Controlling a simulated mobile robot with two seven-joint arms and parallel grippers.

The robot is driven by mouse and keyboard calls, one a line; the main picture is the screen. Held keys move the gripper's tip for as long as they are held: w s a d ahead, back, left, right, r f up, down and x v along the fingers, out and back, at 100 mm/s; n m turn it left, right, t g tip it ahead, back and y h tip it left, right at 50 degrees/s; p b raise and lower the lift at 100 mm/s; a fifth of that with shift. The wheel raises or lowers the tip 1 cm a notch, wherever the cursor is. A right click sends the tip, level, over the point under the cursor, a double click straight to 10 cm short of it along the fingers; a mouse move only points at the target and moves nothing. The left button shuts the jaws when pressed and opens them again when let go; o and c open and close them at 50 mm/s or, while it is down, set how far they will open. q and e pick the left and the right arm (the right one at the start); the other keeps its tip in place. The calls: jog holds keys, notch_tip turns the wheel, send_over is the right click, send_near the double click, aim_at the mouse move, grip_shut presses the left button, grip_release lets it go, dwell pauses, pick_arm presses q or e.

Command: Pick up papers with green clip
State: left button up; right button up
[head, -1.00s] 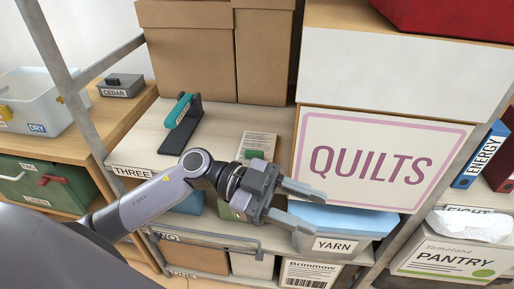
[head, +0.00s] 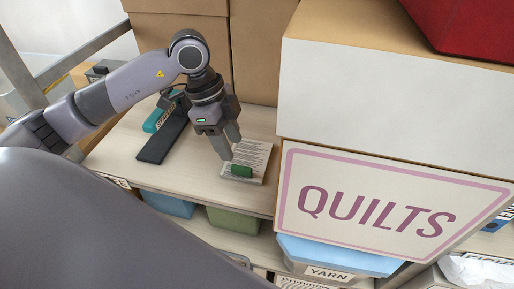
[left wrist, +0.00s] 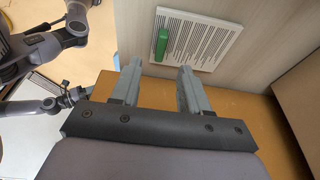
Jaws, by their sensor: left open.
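The papers (head: 257,158) lie flat on the shelf board, left of the QUILTS box, with a green clip (head: 242,171) on their near edge. In the left wrist view the papers (left wrist: 208,38) and the green clip (left wrist: 162,45) lie beyond the fingertips. My left gripper (head: 230,148) points down just above the papers, at their left side. In the left wrist view the left gripper (left wrist: 160,66) is open with nothing between its fingers. My right gripper is not seen in the head view.
The QUILTS box (head: 385,205) stands close to the right of the papers. Brown cardboard boxes (head: 262,50) stand behind. A black and teal stapler-like tool (head: 163,138) lies to the left. Bins, including the blue YARN bin (head: 335,258), sit on the shelf below.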

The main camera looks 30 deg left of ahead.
aim_at(241, 167)
pick_arm(q)
jog(key=x, duration=0.7)
jog(key=shift+d, duration=0.1)
jog(key=shift+r, duration=0.1)
jog(key=shift+c, duration=0.3)
grip_shut()
